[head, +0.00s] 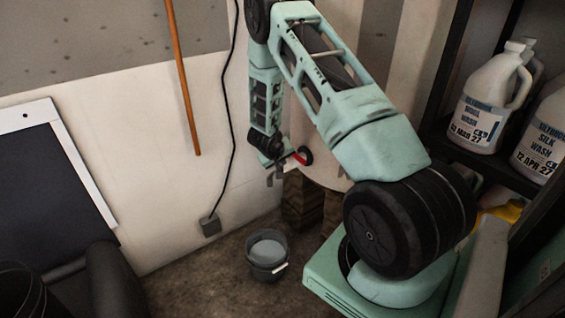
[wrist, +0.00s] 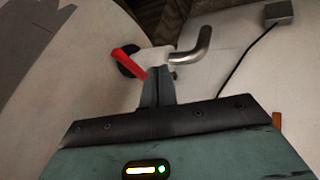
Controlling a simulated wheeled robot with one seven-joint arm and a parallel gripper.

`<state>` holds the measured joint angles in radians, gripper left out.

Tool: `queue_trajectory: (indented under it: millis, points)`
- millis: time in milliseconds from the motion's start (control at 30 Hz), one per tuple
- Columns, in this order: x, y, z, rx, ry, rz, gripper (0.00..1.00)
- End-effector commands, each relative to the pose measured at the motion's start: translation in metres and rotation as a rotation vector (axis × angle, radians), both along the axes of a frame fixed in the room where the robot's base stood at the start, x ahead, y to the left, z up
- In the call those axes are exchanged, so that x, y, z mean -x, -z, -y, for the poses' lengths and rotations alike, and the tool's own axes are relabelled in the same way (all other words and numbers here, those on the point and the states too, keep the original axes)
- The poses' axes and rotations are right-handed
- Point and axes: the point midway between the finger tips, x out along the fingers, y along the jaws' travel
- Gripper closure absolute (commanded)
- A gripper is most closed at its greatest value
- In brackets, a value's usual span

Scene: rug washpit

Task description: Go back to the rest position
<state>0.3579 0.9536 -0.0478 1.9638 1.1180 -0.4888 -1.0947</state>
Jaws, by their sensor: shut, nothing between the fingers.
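My gripper (head: 275,178) hangs at the end of my bent arm, in front of the pale rounded tank by the wall. In the wrist view its two fingers (wrist: 160,78) are together, with nothing between them. A tap with a red lever (head: 299,158) is just right of the gripper in the head view. The red lever (wrist: 130,63) and the bent metal spout (wrist: 193,50) show close beyond the fingertips in the wrist view. I cannot tell whether the fingers touch the tap.
A grey bucket (head: 267,256) stands on the floor below. Shelves at right hold white jugs (head: 488,103). A dark white-edged panel (head: 45,190) is at left.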

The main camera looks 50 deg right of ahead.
Motion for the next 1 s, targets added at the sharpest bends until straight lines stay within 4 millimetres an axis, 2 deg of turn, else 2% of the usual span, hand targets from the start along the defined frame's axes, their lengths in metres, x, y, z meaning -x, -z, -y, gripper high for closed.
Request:
queue_trajectory:
  millis: [233, 400, 833, 933, 1000]
  points:
    - [0.009, -0.036, -0.025, 0.001, -0.005, 0.002, 1.0]
    - [0.016, -0.052, -0.037, -0.001, -0.005, 0.001, 1.0]
    - [0.016, -0.059, -0.044, -0.006, -0.008, 0.004, 1.0]
    - [0.005, -0.067, -0.067, -0.047, -0.051, 0.03, 1.0]
    - [-0.007, -0.077, -0.097, -0.103, -0.106, 0.062, 1.0]
